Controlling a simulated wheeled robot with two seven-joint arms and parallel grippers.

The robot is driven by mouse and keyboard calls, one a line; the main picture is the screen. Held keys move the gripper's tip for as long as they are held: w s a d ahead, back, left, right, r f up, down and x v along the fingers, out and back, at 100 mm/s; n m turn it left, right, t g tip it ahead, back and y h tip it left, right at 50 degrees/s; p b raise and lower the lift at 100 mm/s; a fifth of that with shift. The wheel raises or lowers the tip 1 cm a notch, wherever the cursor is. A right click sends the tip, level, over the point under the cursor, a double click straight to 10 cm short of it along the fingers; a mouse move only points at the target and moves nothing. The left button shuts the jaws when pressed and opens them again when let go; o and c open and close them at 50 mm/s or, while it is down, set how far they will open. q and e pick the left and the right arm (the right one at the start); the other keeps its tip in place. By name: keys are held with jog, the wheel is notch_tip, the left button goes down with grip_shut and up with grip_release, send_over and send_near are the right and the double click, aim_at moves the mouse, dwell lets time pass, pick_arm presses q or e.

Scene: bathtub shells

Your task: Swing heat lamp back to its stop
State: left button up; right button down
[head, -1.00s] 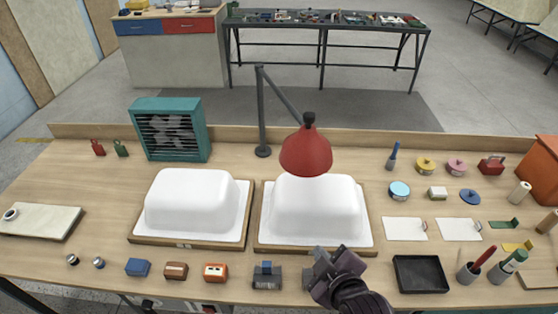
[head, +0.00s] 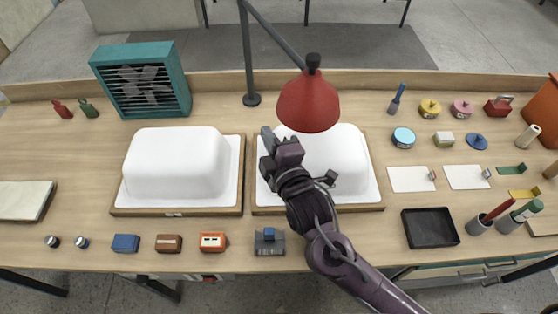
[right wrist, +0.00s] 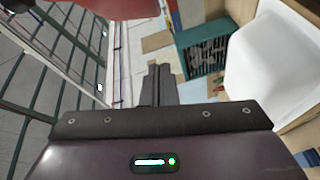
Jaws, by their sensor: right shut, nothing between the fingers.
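The heat lamp has a red shade (head: 308,103) on a dark jointed arm that rises from a round base (head: 251,99) at the back of the table. The shade hangs over the right white tub shell (head: 340,165). My right gripper (head: 268,138) is shut and empty, left of the shade and above the left edge of that shell. It looks apart from the shade. In the right wrist view the shut fingers (right wrist: 158,82) point away, and part of the red shade (right wrist: 125,8) shows at the top. My left gripper is not in view.
A second white shell (head: 177,160) sits on its board to the left. A teal fan heater (head: 142,82) stands at the back left. Bare table lies between heater and lamp base.

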jog(key=w+d+b, duration=0.1)
jog(key=w+d+f, duration=0.1)
jog(key=w, duration=0.1)
jog(key=shift+d+b, duration=0.4)
jog(key=shift+d, duration=0.15)
